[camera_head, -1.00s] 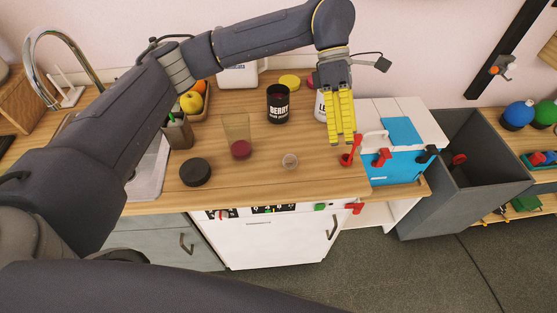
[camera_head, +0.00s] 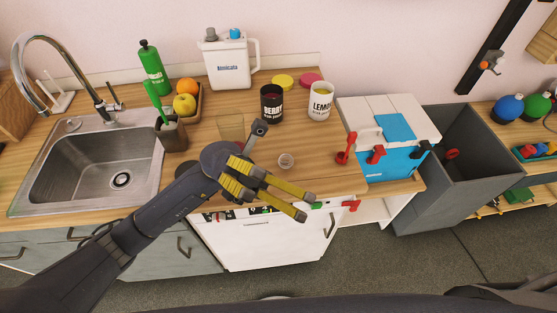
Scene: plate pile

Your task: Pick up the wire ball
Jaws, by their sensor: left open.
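My left gripper (camera_head: 304,206) has yellow-padded fingers that are open and empty. Its fingers point right, over the front edge of the counter, in front of and below the ball in the picture. They appear apart from the ball. My left gripper and wrist hide part of the counter and of a black round lid (camera_head: 195,190). My right gripper is out of view.
A blue-and-white cooler box (camera_head: 398,155) with red handles stands to the right. The sink (camera_head: 90,165) lies left.

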